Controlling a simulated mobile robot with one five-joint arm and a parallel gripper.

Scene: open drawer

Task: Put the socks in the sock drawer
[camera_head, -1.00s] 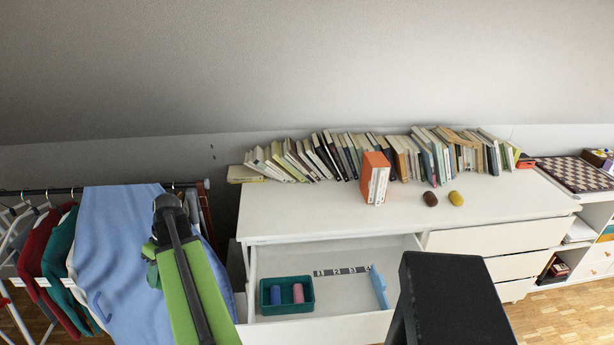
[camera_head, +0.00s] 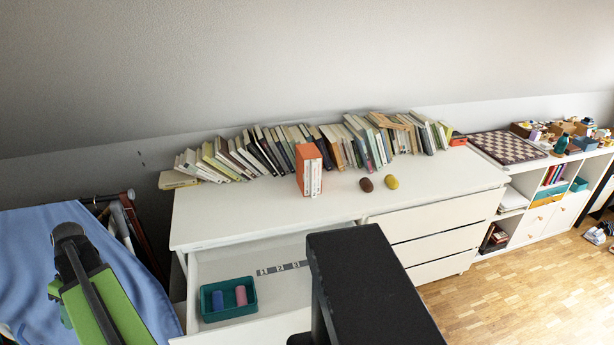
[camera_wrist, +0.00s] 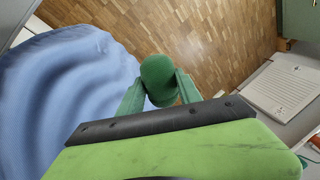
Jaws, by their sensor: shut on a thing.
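My gripper (camera_wrist: 160,84) is shut on a rolled green sock (camera_wrist: 159,68), held between its two green fingers in the wrist view. In the head view my green arm is at the lower left, and the held sock cannot be made out clearly. A brown sock roll (camera_head: 366,184) and a yellow sock roll (camera_head: 392,182) lie side by side on the dresser top. The open drawer (camera_head: 215,263) holds a teal tray (camera_head: 229,312) with a blue roll (camera_head: 219,301) and a pink roll (camera_head: 241,295). The drawer's right part is hidden by a black part of me.
The white dresser (camera_head: 440,190) carries a row of leaning books (camera_head: 270,150) and an orange-backed book block (camera_head: 309,170). Blue cloth (camera_head: 40,250) hangs at the left, close to my arm. Wood floor (camera_head: 530,265) is clear at the lower right.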

